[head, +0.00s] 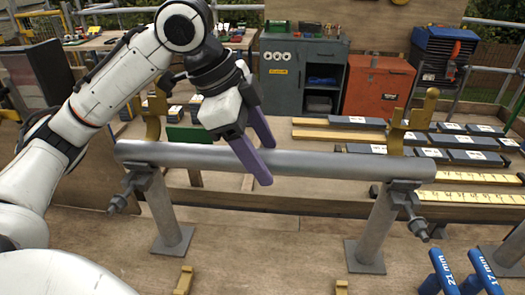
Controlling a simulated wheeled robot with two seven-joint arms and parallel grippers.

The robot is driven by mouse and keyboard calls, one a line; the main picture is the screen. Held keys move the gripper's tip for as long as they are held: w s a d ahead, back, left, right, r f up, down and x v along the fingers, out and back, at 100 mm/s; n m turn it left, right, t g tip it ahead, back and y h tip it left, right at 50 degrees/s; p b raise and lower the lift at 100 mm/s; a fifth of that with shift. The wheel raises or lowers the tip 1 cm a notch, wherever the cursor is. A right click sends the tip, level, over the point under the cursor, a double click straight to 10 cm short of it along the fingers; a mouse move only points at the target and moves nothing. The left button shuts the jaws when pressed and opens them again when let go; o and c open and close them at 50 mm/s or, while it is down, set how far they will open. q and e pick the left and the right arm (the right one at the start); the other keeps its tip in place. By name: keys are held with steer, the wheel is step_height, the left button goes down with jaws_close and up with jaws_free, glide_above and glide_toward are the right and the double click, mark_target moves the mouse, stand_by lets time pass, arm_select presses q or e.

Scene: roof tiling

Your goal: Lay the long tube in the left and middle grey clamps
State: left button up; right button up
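The long grey metal tube (330,164) lies nearly level across the left clamp (142,183) and the middle clamp (402,192), its ends sticking out a little past both. It appears to sit at their cradles, though full contact is hard to see. Each clamp is on a grey post, with its gold hook (152,112) standing up behind the tube; the middle one's hook (416,118) is also raised. My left gripper (268,165) has its purple fingers on either side of the tube, left of its middle, and appears shut on it. My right gripper is out of view.
Part of another grey post (512,250) stands at the right edge. Blue-handled tools (440,272) marked 21 mm and 17 mm are at the lower right. Dark tiles (460,141) and yellow strips (468,197) lie behind. Small gold brackets (184,279) stand in front.

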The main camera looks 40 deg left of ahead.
arm_select(q)
steer(key=shift+f, duration=0.15)
steer(key=p+v, duration=0.1)
steer(key=v, duration=0.8)
steer(key=shift+r+p, duration=0.25)
steer(key=shift+p, duration=0.15)
steer(key=shift+s+a+r, duration=0.15)
steer(key=shift+s+r, duration=0.05)
steer(key=shift+r, duration=0.25)
